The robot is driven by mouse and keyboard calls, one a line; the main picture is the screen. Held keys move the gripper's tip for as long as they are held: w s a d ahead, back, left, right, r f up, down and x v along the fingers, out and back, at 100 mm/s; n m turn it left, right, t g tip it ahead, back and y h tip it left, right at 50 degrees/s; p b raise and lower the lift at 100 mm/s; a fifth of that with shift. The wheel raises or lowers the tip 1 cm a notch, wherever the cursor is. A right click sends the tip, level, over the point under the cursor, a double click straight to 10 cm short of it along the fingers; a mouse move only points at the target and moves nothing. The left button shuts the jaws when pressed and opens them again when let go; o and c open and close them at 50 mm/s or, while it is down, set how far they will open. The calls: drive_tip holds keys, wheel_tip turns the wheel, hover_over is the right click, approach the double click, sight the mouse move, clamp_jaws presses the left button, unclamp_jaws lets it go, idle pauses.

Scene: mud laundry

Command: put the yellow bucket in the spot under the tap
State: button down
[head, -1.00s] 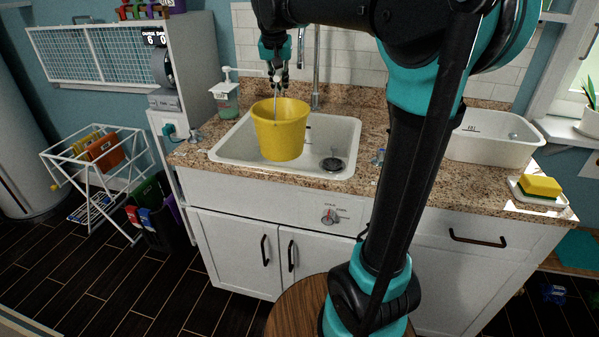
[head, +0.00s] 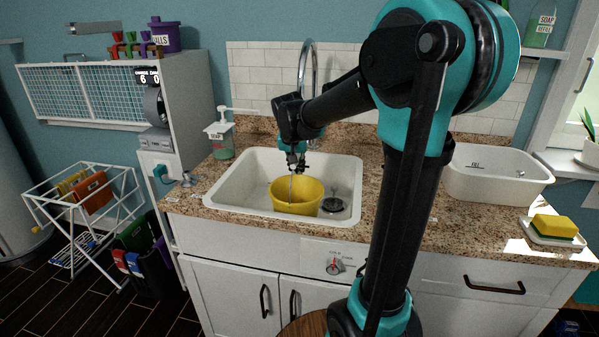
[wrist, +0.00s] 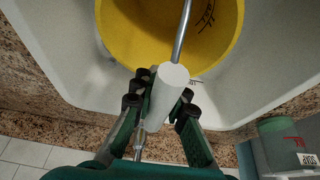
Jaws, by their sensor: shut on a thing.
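The yellow bucket (head: 296,199) is upright inside the white sink (head: 236,178), left of the dark drain (head: 332,205). Its lower part is hidden by the sink's front rim, so I cannot tell whether it touches the bottom. My gripper (head: 293,163) is above the bucket, shut on its handle. In the wrist view, my gripper's fingers (wrist: 160,102) are around the white handle grip (wrist: 167,88), and the bucket's open mouth (wrist: 175,30) is beyond. The chrome tap (head: 302,60) rises behind the sink, partly hidden by my arm.
A soap dispenser (head: 221,140) stands on the counter at the sink's back left. A white basin (head: 497,180) and a yellow sponge (head: 555,226) on a dish are to the right. A drying rack (head: 85,200) stands at the left.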

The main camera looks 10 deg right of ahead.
drive_tip(key=w+f, duration=0.1)
drive_tip(key=w+d+f, duration=0.1)
drive_tip(key=w+f, duration=0.1)
drive_tip(key=shift+w+d, duration=0.25)
drive_tip(key=shift+w, duration=0.05)
idle(0.3)
drive_tip(key=c, duration=1.5)
unclamp_jaws()
drive_tip(key=v, duration=1.2)
drive_tip(key=shift+r, duration=0.1)
